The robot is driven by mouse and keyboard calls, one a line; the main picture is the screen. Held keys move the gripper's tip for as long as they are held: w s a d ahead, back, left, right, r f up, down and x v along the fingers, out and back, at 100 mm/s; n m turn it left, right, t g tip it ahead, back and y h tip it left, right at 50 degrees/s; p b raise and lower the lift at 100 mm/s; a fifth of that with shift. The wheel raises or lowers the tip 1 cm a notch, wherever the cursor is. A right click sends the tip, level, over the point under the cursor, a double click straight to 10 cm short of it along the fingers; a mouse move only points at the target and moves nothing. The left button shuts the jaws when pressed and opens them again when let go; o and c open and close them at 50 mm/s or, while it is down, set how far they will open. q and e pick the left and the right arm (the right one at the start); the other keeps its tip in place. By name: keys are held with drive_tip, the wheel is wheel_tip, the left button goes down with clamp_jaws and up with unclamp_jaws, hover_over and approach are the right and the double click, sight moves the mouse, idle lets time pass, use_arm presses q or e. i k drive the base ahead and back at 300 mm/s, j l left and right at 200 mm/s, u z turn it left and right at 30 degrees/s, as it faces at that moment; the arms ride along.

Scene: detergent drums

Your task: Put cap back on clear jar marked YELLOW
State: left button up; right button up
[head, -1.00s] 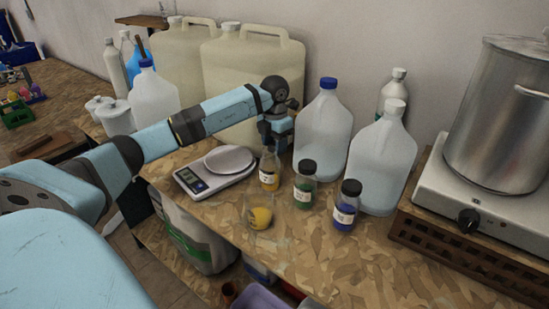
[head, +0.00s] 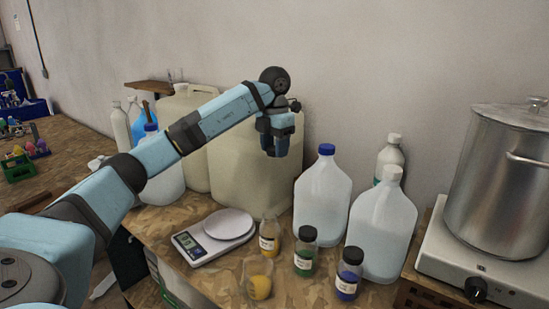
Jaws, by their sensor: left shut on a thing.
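The clear jar (head: 270,238) with yellow contents and a white label stands upright on the bench, with no cap visible on its mouth. My left gripper (head: 275,147) points down, high above and apart from this jar, in front of a large cream drum. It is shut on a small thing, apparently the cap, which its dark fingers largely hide. A clear cup (head: 259,283) with yellow contents stands in front of the jar. My right gripper is not in view.
Black-capped green (head: 306,251) and blue (head: 348,272) jars stand right of the yellow one. A scale (head: 213,238) is to the left. Large jugs (head: 323,195) and drums (head: 240,170) stand behind. A steel pot (head: 492,165) on a hotplate is at the right.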

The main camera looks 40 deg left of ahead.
sight(269, 229)
drive_tip(key=k, duration=1)
